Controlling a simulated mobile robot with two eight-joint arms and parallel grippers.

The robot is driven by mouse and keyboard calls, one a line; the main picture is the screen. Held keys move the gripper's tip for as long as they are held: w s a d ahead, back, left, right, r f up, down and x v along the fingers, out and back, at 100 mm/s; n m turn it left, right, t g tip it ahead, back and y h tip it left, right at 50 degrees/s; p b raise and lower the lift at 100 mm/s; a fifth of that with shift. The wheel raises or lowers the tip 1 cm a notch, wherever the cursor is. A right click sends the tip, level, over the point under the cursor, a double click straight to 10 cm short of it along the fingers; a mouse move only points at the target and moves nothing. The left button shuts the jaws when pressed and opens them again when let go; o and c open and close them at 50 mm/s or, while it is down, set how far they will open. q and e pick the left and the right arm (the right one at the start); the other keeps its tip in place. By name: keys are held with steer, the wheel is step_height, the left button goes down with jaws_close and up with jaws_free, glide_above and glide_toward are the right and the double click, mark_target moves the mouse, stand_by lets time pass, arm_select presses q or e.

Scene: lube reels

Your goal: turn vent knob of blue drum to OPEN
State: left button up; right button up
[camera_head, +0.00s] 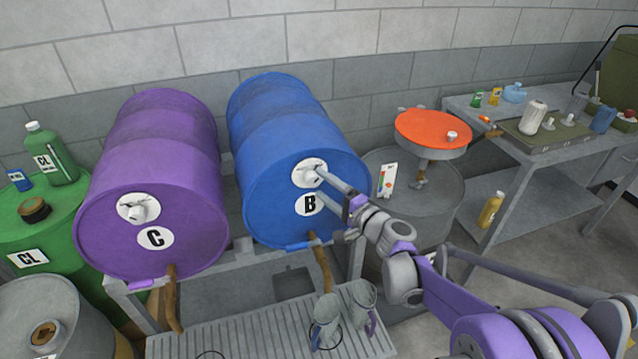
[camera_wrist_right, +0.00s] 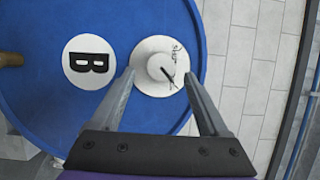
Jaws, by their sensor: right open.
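The blue drum (camera_head: 265,130) lies on its side on a rack, its round end facing me, with a "B" label (camera_head: 310,203). Above the label is a white vent plate (camera_head: 302,174). In the right wrist view the vent knob (camera_wrist_right: 161,66) is a pale round cap with a dark pointer line slanting to the lower right. Small lettering on the plate is too small to read. My right gripper (camera_head: 320,185) is open at the drum's face. In the wrist view its fingertips (camera_wrist_right: 159,74) lie on either side of the knob; contact is unclear. My left gripper is out of view.
A purple drum (camera_head: 150,222) marked "C" lies left of the blue one. Below are a grated tray (camera_head: 250,330) and metal jugs (camera_head: 325,312). An orange-topped stand (camera_head: 430,132) and a workbench (camera_head: 465,112) with bottles stand to the right.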

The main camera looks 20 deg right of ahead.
steer(key=v, duration=0.8)
steer(key=shift+s+b, duration=0.25)
steer(key=shift+b, duration=0.05)
